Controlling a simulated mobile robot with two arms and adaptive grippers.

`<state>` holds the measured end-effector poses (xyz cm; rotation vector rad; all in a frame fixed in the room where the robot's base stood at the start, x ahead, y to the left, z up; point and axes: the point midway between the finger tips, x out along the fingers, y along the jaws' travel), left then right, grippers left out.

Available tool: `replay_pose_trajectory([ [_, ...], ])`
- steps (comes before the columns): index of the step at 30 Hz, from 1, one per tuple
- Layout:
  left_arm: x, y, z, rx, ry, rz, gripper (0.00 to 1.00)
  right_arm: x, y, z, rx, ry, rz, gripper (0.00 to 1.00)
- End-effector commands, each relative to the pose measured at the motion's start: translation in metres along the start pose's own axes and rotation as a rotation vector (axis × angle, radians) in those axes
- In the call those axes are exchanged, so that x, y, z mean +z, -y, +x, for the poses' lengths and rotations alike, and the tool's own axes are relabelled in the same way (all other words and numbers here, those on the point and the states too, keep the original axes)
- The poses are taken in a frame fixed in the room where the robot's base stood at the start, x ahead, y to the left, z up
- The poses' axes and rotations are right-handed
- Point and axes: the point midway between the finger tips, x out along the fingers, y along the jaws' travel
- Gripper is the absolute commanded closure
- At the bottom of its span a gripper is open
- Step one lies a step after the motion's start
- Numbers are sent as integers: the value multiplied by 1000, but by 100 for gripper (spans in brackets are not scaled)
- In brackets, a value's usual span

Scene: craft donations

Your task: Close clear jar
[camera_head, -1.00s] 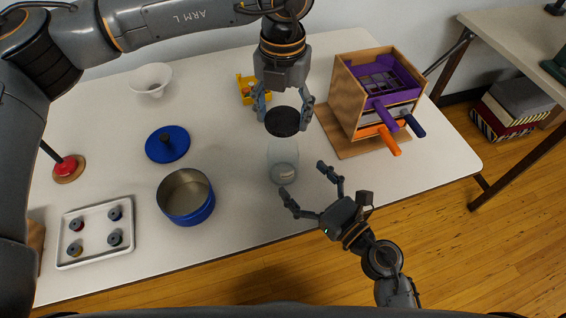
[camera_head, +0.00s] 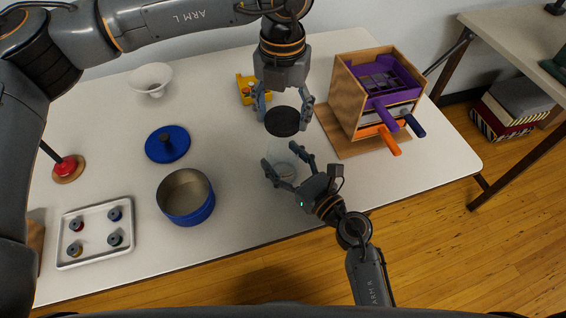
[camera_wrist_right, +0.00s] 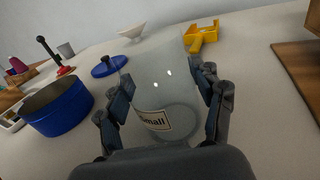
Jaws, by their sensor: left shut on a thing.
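The clear jar (camera_head: 287,169) stands upright on the white table, partly hidden by my right gripper. In the right wrist view the clear jar (camera_wrist_right: 165,85) fills the space between the fingers and bears a label reading "Small". My left gripper (camera_head: 283,112) is shut on a round black lid (camera_head: 283,122), held level over the jar; the exact gap is unclear. My right gripper (camera_head: 280,160) has a finger on each side of the jar. The fingers (camera_wrist_right: 165,108) are close to the glass, but I cannot tell whether they press it.
A blue pot (camera_head: 186,213) and its blue lid (camera_head: 167,150) are left of the jar. A tray (camera_head: 68,228) with several small spools is farther left. A wooden cabinet (camera_head: 346,99) with drawers stands right.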

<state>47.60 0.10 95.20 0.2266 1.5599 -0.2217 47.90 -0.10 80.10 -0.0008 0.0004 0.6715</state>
Motion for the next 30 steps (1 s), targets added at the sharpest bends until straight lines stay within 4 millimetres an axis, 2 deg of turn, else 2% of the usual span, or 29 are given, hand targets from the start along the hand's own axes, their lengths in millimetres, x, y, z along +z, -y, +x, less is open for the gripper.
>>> replay_pose_trajectory([
  [1,0,0,0,0,0,0,48,0,0,0,0,0,0,52],
  [6,0,0,0,0,0,0,48,0,0,0,0,0,0,86],
  [8,0,0,0,0,0,0,48,0,0,0,0,0,0,95],
  [13,0,0,9,0,-2,0,48,0,0,0,0,0,0,96],
  [21,0,-1,46,0,-3,0,48,0,0,0,0,0,0,96],
  [30,1,-1,50,0,0,0,48,0,0,0,0,0,0,96],
])
